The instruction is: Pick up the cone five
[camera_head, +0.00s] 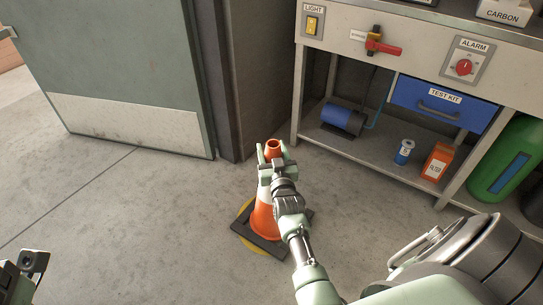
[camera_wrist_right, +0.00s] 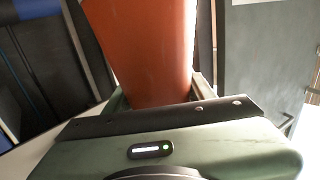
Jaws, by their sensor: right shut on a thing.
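An orange and white traffic cone (camera_head: 263,218) with a dark square base stands on the floor in the middle of the head view. My right gripper (camera_head: 272,155) is at the cone's upper part, with its fingers on either side just below the orange tip, shut on it. In the right wrist view the cone's orange side (camera_wrist_right: 145,50) fills the space between the fingers. The base lies over a yellow round patch on the floor, and my arm hides part of it. No number can be read on the cone. Part of my left arm shows at the lower left; its fingertips are not clear.
A metal workbench (camera_head: 345,20) stands at the right, with a blue TEST KIT drawer (camera_head: 437,105). Its lower shelf holds a blue motor (camera_head: 343,119), a blue can (camera_head: 403,152) and an orange box (camera_head: 437,162). A green cylinder (camera_head: 507,160) stands right. A grey door (camera_head: 120,70) is at left. Floor at left is clear.

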